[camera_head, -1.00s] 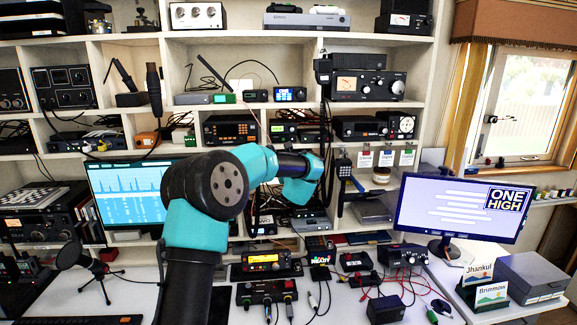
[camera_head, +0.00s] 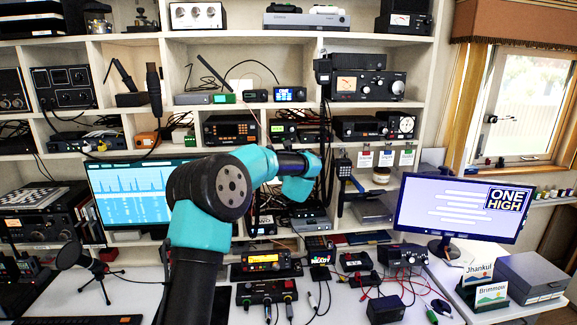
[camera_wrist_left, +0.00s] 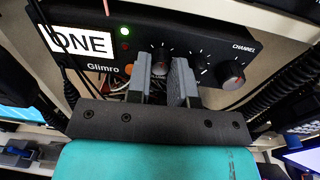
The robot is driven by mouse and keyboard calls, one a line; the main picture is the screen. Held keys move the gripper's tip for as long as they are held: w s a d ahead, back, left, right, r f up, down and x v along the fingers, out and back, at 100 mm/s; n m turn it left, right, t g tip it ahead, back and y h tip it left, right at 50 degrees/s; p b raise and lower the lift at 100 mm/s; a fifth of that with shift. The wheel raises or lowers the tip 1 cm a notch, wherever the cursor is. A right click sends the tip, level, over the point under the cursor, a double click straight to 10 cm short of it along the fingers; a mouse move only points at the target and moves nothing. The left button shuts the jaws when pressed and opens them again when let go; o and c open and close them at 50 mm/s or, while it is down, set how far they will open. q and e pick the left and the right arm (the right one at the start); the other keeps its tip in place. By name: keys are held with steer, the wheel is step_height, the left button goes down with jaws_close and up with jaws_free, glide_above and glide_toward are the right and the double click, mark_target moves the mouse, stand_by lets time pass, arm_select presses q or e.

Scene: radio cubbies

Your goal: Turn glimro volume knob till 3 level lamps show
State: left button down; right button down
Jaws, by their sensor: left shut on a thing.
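In the left wrist view, a black Glimro radio (camera_wrist_left: 205,45) fills the upper part, with "Glimro" lettering and a white "ONE" label (camera_wrist_left: 82,41) on its left. My left gripper (camera_wrist_left: 166,66) is shut on a round knob (camera_wrist_left: 160,52) in the middle of the panel, one jaw on each side. The jaws hide part of the knob and its marks. A green lamp (camera_wrist_left: 124,31) is lit left of the knob; a dimmer spot shows just below it. A second knob (camera_wrist_left: 231,74), near "CHANNEL", is at the right. In the head view the gripper is hidden behind my arm.
In the head view, shelves of radios (camera_head: 231,130) surround my left arm. The desk holds several devices, including one with an orange display (camera_head: 266,258), and loose cables. A monitor (camera_head: 463,208) stands right. Hanging cables (camera_wrist_left: 266,95) flank the radio in the wrist view.

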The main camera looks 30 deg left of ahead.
arm_select(q)
steer(key=shift+m, duration=4.6)
steer(key=c, duration=1.3)
jaws_free()
steer(key=v, duration=1.7)
steer(key=shift+s+f, duration=0.25)
steer(key=shift+s, duration=0.1)
